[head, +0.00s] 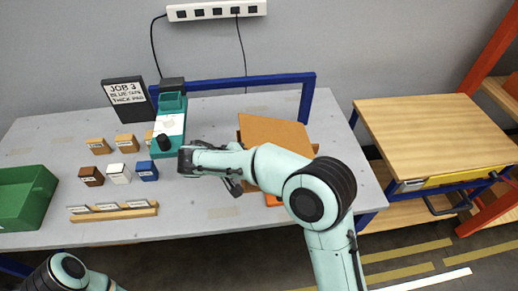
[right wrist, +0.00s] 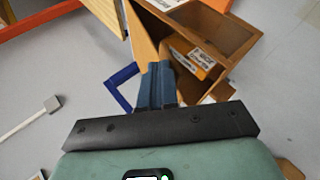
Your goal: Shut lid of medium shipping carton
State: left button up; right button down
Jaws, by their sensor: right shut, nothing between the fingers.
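A brown carton stands on the table behind my right arm in the head view, its flat orange-brown lid panel (head: 275,131) raised and tilted. My arm hides much of its body. In the right wrist view, the carton (right wrist: 232,38) looks open, with a white-labelled orange item (right wrist: 198,60) in or against it. My right gripper (head: 238,190) is at the carton's left side. Its fingers (right wrist: 157,72) are shut and empty, pointing toward the carton; contact cannot be told. Of my left arm only a link shows at the bottom left; its gripper is out of view.
A teal plotter-like device (head: 170,125), a sign (head: 127,93), several small blocks (head: 119,173), a wooden rack (head: 112,210) and a green bin (head: 25,195) occupy the table's left part. A blue frame (head: 240,82) rises behind. Bare tabletop (head: 180,225) lies in front.

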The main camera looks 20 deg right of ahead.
pick_arm(q)
jog(key=s+f+b, duration=0.1)
jog(key=f+b, duration=0.1)
jog(key=s+f+b, duration=0.1)
jog(key=f, duration=0.1)
jog(key=shift+s+a, duration=0.1)
jog(key=shift+s, duration=0.2)
pick_arm(e)
notch_tip(320, 180, down, 8)
jog(key=a, duration=0.2)
jog(key=shift+f+h, duration=0.15)
jog(key=shift+h, duration=0.15)
jog(key=shift+f, duration=0.15)
pick_arm(q)
jog(key=p+v, duration=0.2)
jog(key=v, duration=0.1)
jog(key=shift+a+f, duration=0.1)
pick_arm(e)
jog(key=w+r+v, duration=0.1)
jog(key=v, duration=1.1)
jog(key=shift+d+r, duration=0.2)
jog(key=shift+r, duration=0.2)
